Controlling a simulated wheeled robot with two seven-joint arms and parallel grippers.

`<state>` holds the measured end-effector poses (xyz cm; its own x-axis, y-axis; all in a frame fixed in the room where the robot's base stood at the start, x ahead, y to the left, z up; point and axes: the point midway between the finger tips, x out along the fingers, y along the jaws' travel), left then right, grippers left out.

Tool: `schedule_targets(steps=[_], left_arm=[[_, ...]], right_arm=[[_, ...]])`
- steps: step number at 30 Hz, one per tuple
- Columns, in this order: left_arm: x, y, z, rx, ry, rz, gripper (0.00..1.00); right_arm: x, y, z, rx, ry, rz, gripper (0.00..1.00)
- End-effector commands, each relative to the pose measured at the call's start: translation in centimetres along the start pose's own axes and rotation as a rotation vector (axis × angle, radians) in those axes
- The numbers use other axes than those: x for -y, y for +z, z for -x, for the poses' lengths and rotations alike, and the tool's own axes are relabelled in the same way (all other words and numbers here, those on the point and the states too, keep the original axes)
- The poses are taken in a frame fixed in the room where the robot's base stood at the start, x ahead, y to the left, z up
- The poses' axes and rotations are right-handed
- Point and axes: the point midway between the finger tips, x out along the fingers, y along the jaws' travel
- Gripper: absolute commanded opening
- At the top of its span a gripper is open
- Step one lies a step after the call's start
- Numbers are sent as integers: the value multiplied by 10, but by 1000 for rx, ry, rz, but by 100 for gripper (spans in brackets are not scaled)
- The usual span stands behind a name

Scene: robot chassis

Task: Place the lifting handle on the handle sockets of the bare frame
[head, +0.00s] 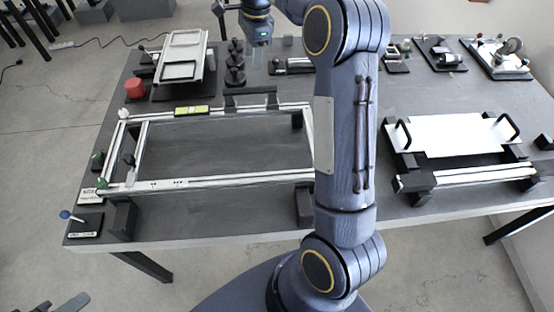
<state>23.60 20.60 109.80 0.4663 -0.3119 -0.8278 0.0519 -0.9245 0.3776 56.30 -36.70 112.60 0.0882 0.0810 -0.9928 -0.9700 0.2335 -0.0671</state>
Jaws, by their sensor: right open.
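The bare frame (220,182) is a silver rectangular frame lying on the left half of the table, with an open middle. A black lifting handle (250,91), a bar with two legs, stands at its far rail, right of the yellow-green level. I cannot tell whether its feet are seated in sockets; the sockets are not distinct. My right gripper (258,42) is open and empty, pointing down beyond the handle and apart from it. My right arm hides the frame's right end. Two grey prongs at the bottom left edge may be my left gripper (58,304); its state is unclear.
A second assembly (455,135) with a white plate and two black handles stands on the right. A blue-knobbed lever (75,220) is front left. The frame's middle is clear.

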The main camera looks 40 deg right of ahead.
Motion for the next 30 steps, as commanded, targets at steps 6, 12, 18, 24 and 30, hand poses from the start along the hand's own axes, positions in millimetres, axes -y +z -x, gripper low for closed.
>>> schedule_targets(steps=[6, 12, 18, 24, 30], left_arm=[[0, 0, 0, 0, 0, 0, 36], [0, 0, 0, 0, 0, 0, 36], [0, 0, 0, 0, 0, 0, 36], [0, 0, 0, 0, 0, 0, 36], [0, 0, 0, 0, 0, 0, 36]], right_arm=[[-115, 19, 54, 118, -164, 546, 43], [-234, 48, 50, 115, -351, 1062, 43], [-323, 70, 13, 33, -489, 1453, 43], [-355, 78, -10, -22, -537, 1616, 43], [-357, 79, -12, -24, -538, 1628, 43]])
